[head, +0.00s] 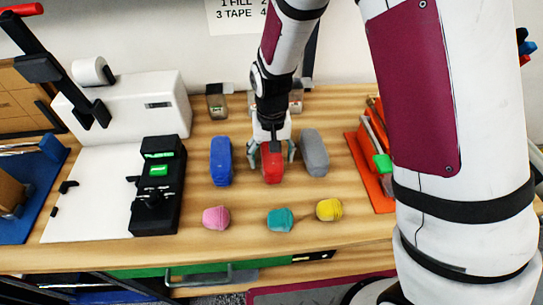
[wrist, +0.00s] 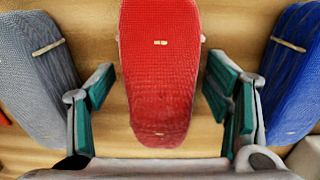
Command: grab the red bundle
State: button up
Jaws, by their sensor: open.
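The red bundle (head: 272,168) lies on the wooden table between a blue bundle (head: 221,161) and a grey bundle (head: 314,153). In the wrist view the red bundle (wrist: 160,70) is long and rounded, with a small tan mark on top. My gripper (head: 272,150) is above the red bundle and hides its far part in the head view. In the wrist view its teal-padded fingers (wrist: 160,105) are open, one on each side of the red bundle, with gaps between pads and bundle. Whether the fingertips reach down beside it I cannot tell.
The grey bundle (wrist: 40,75) and blue bundle (wrist: 292,75) stand close outside the fingers. Pink (head: 216,217), teal (head: 280,219) and yellow (head: 329,209) balls lie nearer the front edge. An orange tray (head: 382,205) is right; a black device (head: 157,185) is left.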

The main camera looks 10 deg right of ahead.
jog(key=c, duration=1.4)
